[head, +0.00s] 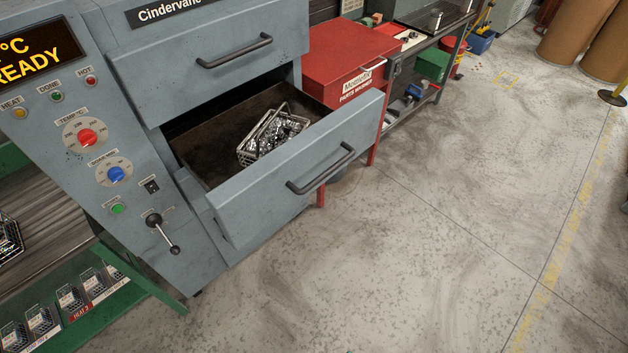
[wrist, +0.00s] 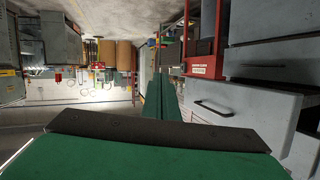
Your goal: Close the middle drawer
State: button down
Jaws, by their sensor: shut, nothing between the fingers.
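The middle drawer (head: 290,170) of the grey-blue oven cabinet is pulled well out in the head view. Its front has a dark bar handle (head: 322,170). A wire basket of shiny metal parts (head: 272,137) sits inside on the dark drawer floor. In the wrist view a grey drawer front (wrist: 245,108) with a dark handle shows at the right. My gripper (wrist: 161,78) shows in the wrist view as green fingers, shut and empty, left of that drawer front. Whether it touches the drawer cannot be told. The head view does not show my gripper.
The upper drawer (head: 225,60) above is shut. A control panel (head: 105,150) with knobs and a lever is to the left. A red parts washer (head: 345,55) stands just beyond the open drawer. The concrete floor (head: 430,240) in front is clear.

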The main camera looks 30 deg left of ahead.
jog(key=w+f+m+g+y, duration=0.2)
jog(key=w+f+m, duration=0.3)
jog(key=w+f, duration=0.3)
jog(key=n+g+y, duration=0.3)
jog(key=g+y, duration=0.3)
jog(key=y, duration=0.9)
send_near(299, 182)
jog(key=x, duration=0.6)
jog(key=shift+w+a, duration=0.1)
jog(key=shift+a, duration=0.1)
